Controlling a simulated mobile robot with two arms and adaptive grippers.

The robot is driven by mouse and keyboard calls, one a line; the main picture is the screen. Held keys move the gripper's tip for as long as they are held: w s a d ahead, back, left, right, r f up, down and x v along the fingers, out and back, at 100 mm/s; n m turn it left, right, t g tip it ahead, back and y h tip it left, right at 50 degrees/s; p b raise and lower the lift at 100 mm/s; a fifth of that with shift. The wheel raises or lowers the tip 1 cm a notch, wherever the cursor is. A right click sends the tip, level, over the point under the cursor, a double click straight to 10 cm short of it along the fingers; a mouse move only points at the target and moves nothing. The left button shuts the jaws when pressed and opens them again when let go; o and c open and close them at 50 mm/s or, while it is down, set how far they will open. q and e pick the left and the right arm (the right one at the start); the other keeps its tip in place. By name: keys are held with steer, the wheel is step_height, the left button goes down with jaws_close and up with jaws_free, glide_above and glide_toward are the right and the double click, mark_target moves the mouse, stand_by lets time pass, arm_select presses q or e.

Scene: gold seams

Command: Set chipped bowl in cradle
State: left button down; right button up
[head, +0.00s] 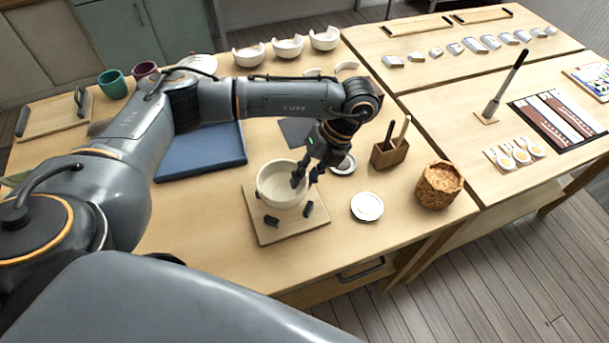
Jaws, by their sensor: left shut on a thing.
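The bowl (277,187) is cream-white and upright over the cradle, a square wooden board (289,231) with dark pegs (308,209). The bowl looks to be on or just above the board among the pegs; I cannot tell whether it touches. My left gripper (305,179) comes down from above and is shut on the bowl's right rim. Any chip in this bowl's rim is hard to make out. My right gripper does not show.
White chipped bowls (288,47) stand at the back. A blue mat (203,152) lies left of the cradle. A small white dish (367,206), a wooden tool holder (389,153) and a cork-coloured pot (439,186) stand to the right. Bare tabletop lies in front-left.

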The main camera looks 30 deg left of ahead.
arm_select(q)
steer(key=shift+f+b, duration=1.3)
steer(key=shift+f, duration=0.5)
stand_by(2.3)
steer(key=c, duration=0.7)
jaws_free()
steer(key=shift+o, duration=0.2)
steer(key=shift+r, duration=0.1)
steer(key=shift+r+p, duration=2.3)
steer(key=shift+r, duration=0.65)
steer(key=shift+f, duration=0.1)
